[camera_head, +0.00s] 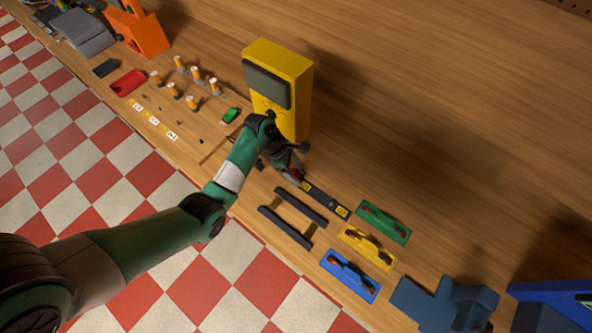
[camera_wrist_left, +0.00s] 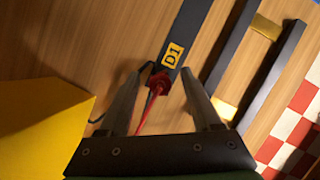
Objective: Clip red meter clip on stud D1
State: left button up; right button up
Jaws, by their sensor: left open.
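The red meter clip (camera_wrist_left: 158,83) sits at the near end of a dark bar (camera_wrist_left: 188,30), just below its yellow D1 label (camera_wrist_left: 172,54), in the left wrist view. My left gripper (camera_wrist_left: 161,76) is open, with one finger on each side of the clip and gaps showing. In the head view the clip (camera_head: 295,173) is a small red patch by my left gripper (camera_head: 291,160), at the upper left end of the dark bar (camera_head: 322,195). Stud D1 is not distinct, so I cannot tell whether the clip grips it. My right gripper is not in view.
The yellow meter (camera_head: 300,85) stands close behind my left gripper. A dark two-rail frame (camera_head: 292,217) lies beside the bar. Green (camera_head: 383,223), yellow (camera_head: 367,247) and blue (camera_head: 350,276) blocks lie to the right. The wooden table behind is clear.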

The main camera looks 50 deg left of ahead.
pick_arm(q)
jog(key=shift+r, duration=0.1)
jog(key=p+v, duration=0.2)
jog(key=v, duration=0.9)
jog(key=shift+r+p, duration=0.2)
jog(key=shift+p, duration=0.2)
jog(key=shift+s, duration=0.1)
